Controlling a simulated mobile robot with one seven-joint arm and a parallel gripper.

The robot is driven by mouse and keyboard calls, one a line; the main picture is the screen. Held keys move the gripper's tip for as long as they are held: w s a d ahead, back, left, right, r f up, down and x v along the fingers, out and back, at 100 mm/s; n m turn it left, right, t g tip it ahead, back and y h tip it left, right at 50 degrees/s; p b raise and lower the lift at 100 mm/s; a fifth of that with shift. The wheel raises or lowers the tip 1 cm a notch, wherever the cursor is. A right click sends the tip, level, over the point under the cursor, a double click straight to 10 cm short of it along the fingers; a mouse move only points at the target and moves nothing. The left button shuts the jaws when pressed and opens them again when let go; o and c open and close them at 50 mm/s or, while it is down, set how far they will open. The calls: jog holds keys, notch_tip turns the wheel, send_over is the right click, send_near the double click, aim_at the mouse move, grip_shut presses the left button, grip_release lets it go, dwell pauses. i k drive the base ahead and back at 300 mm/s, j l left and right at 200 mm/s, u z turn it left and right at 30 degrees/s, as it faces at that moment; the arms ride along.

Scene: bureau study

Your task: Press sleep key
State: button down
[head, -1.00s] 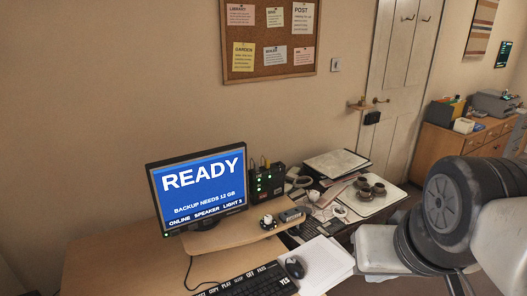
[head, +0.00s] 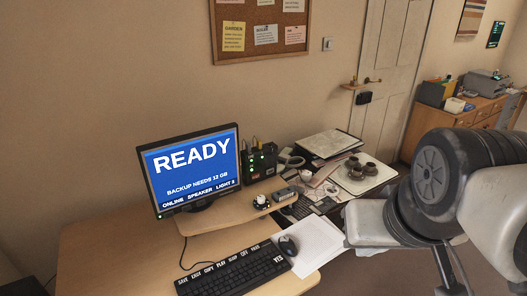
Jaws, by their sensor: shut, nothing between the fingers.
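The black keyboard (head: 235,270) lies on the front of the wooden desk, below the monitor. Its back row carries small white labels. One label right of PLAY seems to read SLEEP (head: 233,257), but it is too small to be sure. A YES key sits near the right end. The monitor (head: 191,170) shows a blue screen with READY, BACKUP NEEDS 12 GB, ONLINE, SPEAKER and LIGHT. My arm fills the right side, well right of the keyboard; my gripper's fingers do not show.
A dark mouse (head: 288,245) lies on white paper (head: 308,247) right of the keyboard. A box with green lights (head: 261,160) stands beside the monitor. A tray with dark cups (head: 362,178) is further right. Bare desk (head: 110,250) lies left of the keyboard.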

aim_at(233, 259)
jog(key=u, duration=0.9)
jog(key=i+j+z, duration=0.25)
jog(key=j, duration=0.15)
jog(key=k+l, duration=0.05)
